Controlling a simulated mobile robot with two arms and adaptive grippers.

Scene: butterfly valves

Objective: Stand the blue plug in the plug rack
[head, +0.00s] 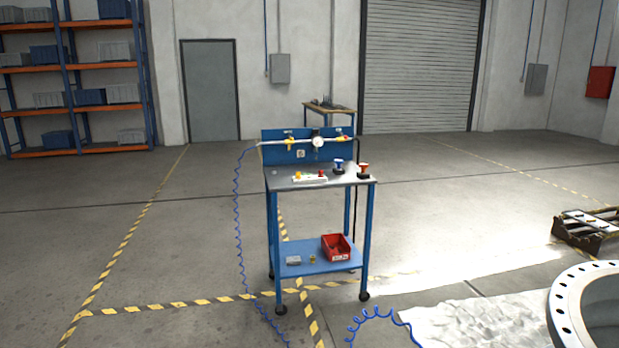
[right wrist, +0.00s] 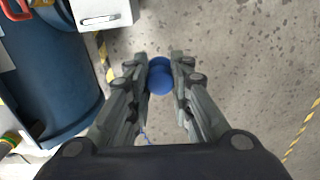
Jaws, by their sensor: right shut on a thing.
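My right gripper (right wrist: 161,68) is shut on the blue plug (right wrist: 160,77) in the right wrist view. The plug's round blue body sits between the two fingertips, above the concrete floor. In the head view, a white block that looks like the plug rack (head: 311,180) lies on the cart's top at the front left, with yellow and red pieces on it. Its free places are too small to make out. Neither gripper shows in the head view.
The blue cart (head: 320,256) has a back panel with a pipe, gauge (head: 318,141) and valve handles. A blue-topped item (head: 338,164) and a red-topped item (head: 363,169) stand right of the rack. A red bin (head: 337,248) sits below. Floor around the cart is mostly clear.

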